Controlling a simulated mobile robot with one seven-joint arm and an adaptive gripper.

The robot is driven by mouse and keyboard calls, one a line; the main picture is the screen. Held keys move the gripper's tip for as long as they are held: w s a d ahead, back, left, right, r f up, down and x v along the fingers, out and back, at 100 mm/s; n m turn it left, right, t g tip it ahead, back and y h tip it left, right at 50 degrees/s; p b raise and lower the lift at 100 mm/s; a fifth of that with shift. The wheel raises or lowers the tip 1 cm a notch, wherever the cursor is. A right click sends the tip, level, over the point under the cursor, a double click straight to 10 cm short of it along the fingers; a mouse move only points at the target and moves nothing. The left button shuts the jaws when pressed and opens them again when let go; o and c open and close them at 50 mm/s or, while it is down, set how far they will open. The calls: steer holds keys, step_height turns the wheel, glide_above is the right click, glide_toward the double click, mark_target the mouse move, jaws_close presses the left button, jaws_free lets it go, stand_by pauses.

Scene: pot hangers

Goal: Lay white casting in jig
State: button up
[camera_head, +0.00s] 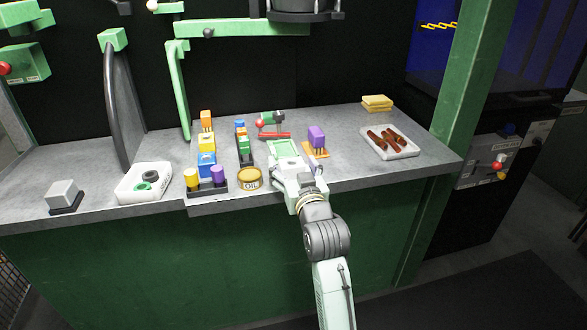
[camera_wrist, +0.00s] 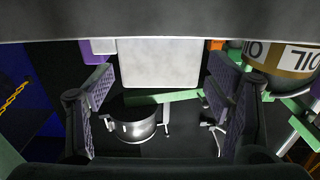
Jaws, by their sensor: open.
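The white casting (camera_wrist: 158,62) shows in the wrist view, which is upside down, as a pale upright block ahead of my gripper. It sits in the gap between the fingers, and I see dark space on both sides of it. My gripper (camera_wrist: 160,105) is open and empty, with one finger pad at each side. In the head view my gripper (camera_head: 291,178) is low at the front edge of the bench, and the casting is hard to tell from its pale body. A light green frame, apparently the jig (camera_head: 283,142), lies on the bench just beyond it.
A purple block on an orange stand (camera_head: 317,138) is close right. Colored blocks (camera_head: 207,150) stand further left. A white tray with brown rods (camera_head: 390,142) is at the right, with clear bench before it.

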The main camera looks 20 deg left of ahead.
steer(key=c, duration=1.4)
steer(key=shift+c, duration=0.2)
steer(key=shift+r, duration=0.1)
